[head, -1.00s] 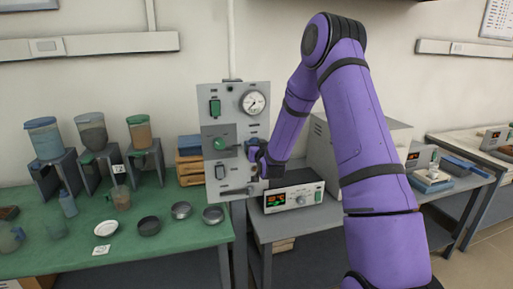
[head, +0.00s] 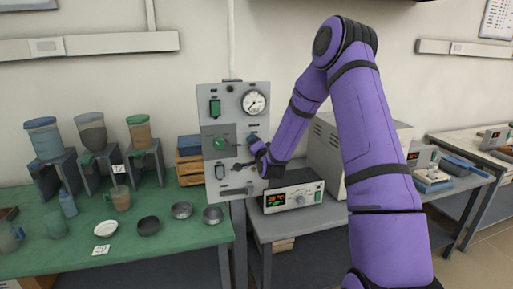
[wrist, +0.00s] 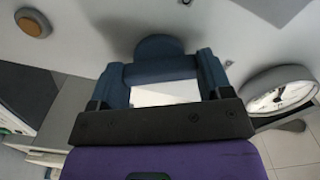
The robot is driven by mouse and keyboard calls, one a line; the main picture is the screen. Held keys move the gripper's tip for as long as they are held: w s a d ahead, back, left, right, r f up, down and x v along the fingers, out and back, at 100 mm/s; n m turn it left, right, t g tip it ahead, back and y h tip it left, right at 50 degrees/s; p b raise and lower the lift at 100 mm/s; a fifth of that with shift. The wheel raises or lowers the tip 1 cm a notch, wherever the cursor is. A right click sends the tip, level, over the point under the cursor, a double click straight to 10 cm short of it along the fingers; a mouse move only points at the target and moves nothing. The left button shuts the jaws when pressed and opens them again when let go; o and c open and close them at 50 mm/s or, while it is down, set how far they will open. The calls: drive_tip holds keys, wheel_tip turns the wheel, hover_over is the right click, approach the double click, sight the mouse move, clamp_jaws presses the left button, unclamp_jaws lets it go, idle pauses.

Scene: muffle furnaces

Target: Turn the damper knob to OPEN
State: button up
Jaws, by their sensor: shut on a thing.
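The grey control panel (head: 231,92) stands upright in the head view, at the bench's right end. A blue rounded knob (wrist: 158,46) shows between the fingers of my gripper (wrist: 160,72) in the wrist view. My gripper is shut on this knob, one finger on each side. I cannot read the OPEN mark or tell the knob's setting.
A round gauge (head: 253,102) sits above my gripper on the panel and also shows in the wrist view (wrist: 281,91). A controller box (head: 293,197) stands to the right below. Hoppers and dishes stand on the green bench (head: 185,236) to the left.

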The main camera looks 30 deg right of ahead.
drive_tip(key=m, duration=0.6)
drive_tip(key=shift+f, duration=0.1)
idle(0.6)
drive_tip(key=o, duration=0.9)
drive_tip(key=v, duration=1)
drive_tip(key=shift+s, duration=0.4)
drive_tip(key=shift+a, duration=0.1)
